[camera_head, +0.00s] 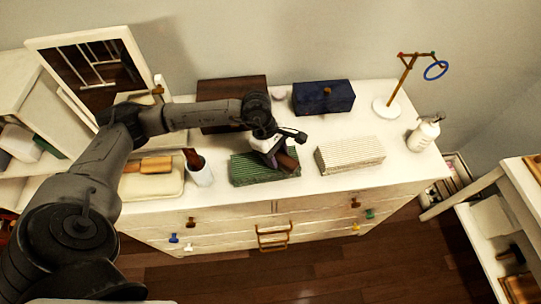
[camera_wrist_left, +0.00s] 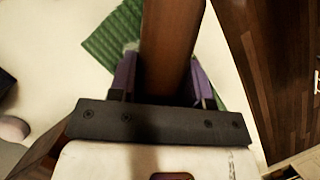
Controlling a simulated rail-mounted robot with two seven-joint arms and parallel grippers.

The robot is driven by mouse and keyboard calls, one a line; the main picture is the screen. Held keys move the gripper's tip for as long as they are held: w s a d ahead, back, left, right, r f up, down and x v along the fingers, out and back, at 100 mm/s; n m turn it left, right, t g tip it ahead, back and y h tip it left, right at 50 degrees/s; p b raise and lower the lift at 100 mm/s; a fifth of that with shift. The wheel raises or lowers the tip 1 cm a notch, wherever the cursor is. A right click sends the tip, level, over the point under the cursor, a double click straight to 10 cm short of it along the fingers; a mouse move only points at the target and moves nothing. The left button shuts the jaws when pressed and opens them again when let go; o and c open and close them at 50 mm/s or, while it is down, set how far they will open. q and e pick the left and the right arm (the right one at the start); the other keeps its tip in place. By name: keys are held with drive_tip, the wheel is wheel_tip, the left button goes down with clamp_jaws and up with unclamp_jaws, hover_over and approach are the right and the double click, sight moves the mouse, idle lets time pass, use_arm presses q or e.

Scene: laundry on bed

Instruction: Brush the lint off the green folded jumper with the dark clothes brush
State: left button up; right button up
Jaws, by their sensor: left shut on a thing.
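The green folded jumper (camera_head: 250,174) lies flat on the white dresser top near its front edge. My left gripper (camera_head: 279,156) is over the jumper's right part and is shut on the dark brown clothes brush (camera_head: 289,162). In the left wrist view the brush (camera_wrist_left: 168,45) stands between the purple fingers (camera_wrist_left: 165,80) and covers part of the jumper (camera_wrist_left: 105,42). A small pale patch on the jumper beside the brush may be lint. I cannot tell whether the brush touches the cloth. My right gripper is not in view.
A cream ribbed folded cloth (camera_head: 350,155) lies right of the jumper, and a white cup (camera_head: 201,174) stands close on its left. Behind are a navy box (camera_head: 323,97) and a dark brown box (camera_head: 222,90). A pump bottle (camera_head: 424,134) and ring stand (camera_head: 388,108) are at right.

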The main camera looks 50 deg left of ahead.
use_arm(q)
drive_tip(key=shift+w+d+f+b, duration=0.1)
drive_tip(key=shift+w+d+b, duration=0.35)
drive_tip(key=shift+w, duration=0.35)
drive_tip(key=shift+w+d+b, duration=0.3)
drive_tip(key=shift+w+d, duration=0.1)
drive_tip(key=shift+w, duration=0.4)
drive_tip(key=shift+d+r+p, duration=0.1)
drive_tip(key=shift+r+p, duration=0.4)
drive_tip(key=shift+r, duration=0.3)
wheel_tip(320, 180, up, 4)
drive_tip(key=shift+r+p, duration=0.1)
drive_tip(key=shift+p, duration=0.85)
drive_tip(key=shift+r, duration=0.15)
drive_tip(key=shift+r, duration=0.1)
wheel_tip(320, 180, up, 3)
drive_tip(key=shift+f+p, duration=0.1)
drive_tip(key=shift+p, duration=0.5)
